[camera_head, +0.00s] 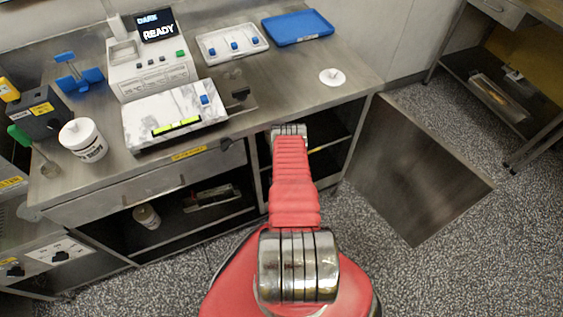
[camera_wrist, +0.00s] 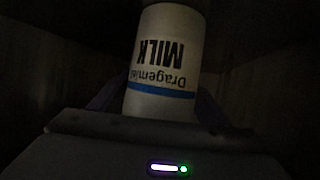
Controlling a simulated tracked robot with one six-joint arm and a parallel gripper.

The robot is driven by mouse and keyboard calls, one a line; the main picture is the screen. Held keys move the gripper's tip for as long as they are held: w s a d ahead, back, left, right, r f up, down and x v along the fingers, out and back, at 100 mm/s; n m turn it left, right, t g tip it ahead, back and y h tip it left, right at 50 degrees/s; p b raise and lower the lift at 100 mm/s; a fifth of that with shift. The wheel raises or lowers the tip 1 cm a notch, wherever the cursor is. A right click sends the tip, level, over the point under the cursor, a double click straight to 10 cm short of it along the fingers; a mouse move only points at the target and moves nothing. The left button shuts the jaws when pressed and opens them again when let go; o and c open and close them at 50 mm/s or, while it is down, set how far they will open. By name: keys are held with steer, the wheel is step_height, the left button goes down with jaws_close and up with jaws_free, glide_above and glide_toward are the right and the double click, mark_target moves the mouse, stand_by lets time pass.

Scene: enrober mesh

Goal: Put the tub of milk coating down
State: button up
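The tub of milk coating (camera_wrist: 165,65) is a white cylinder with a blue band. Its "MILK" label appears upside down in the wrist view. Dark fingers of my gripper (camera_wrist: 160,105) lie against both sides of it, dimly lit, and appear shut on it. The surroundings there are dark, and I cannot tell whether the tub touches a surface. In the head view my arm reaches to the open right bay of the cabinet (camera_head: 352,140) under the counter. My gripper and the held tub are hidden there.
The open cabinet door (camera_head: 415,170) stands right of my arm. On the steel counter (camera_head: 315,97) are another white tub (camera_head: 82,140), a machine reading "DARK READY" (camera_head: 150,65), a marble slab (camera_head: 175,112) and trays. A tub (camera_head: 146,216) is in the left bay.

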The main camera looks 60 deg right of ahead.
steer(key=shift+o, duration=0.9)
steer(key=shift+r, duration=0.1)
steer(key=v, duration=1.2)
steer(key=shift+w, duration=0.1)
